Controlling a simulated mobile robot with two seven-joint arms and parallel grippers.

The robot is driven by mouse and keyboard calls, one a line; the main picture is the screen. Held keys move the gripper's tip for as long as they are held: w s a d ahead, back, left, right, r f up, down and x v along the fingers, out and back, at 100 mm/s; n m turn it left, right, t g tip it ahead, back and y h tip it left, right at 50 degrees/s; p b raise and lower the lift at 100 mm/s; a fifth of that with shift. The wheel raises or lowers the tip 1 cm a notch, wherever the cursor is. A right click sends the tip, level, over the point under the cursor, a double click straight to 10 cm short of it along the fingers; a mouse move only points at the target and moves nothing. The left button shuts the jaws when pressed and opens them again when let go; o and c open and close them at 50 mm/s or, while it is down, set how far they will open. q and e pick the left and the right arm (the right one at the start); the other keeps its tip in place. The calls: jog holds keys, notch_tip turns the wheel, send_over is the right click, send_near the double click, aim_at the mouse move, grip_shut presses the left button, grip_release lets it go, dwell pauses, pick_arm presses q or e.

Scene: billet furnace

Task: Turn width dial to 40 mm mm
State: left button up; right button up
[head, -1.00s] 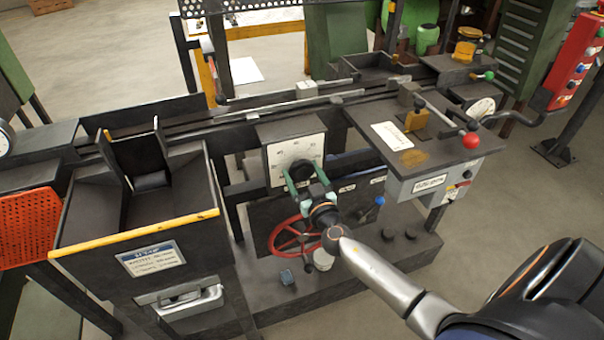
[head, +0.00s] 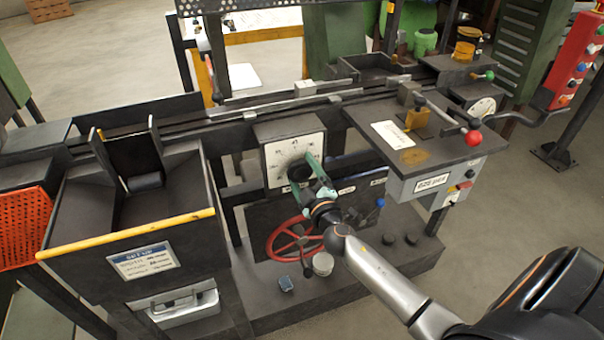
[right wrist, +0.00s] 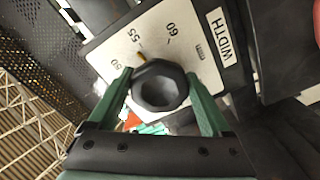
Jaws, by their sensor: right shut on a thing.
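The width dial is a black faceted knob (right wrist: 161,86) on a white scale plate (right wrist: 120,45) marked WIDTH. In the right wrist view its small orange pointer lies close to the 55 mark; 60 is also legible. In the head view the plate (head: 278,157) faces front, and its figures are too small to read surely. My right gripper (head: 302,173) is shut on the knob, its green fingers on opposite sides of it. The gripper also shows in the right wrist view (right wrist: 160,92). My left gripper is not in view.
A red handwheel (head: 285,240) sits just below the dial. A red-knobbed lever (head: 473,138) and a grey control box (head: 432,182) are to the right. A dark bin with a yellow front edge (head: 130,235) stands left. Open floor lies at the front right.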

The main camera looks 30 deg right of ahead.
jog(key=n, duration=0.6)
jog(key=shift+r, duration=0.1)
jog(key=n, duration=0.2)
jog(key=n+p, duration=0.1)
jog(key=n, duration=0.3)
jog(key=shift+r+n, duration=0.25)
jog(key=shift+n, duration=0.15)
jog(key=n+p, duration=0.2)
jog(key=n, duration=0.3)
jog(key=shift+r, duration=0.1)
jog(key=n+p, duration=0.1)
jog(key=n, duration=0.3)
jog(key=shift+a, duration=0.15)
jog(key=shift+a+n+p, duration=0.1)
jog(key=shift+n+p, duration=0.5)
jog(key=shift+n, duration=0.9)
jog(key=o, duration=1.2)
jog(key=shift+c, duration=0.2)
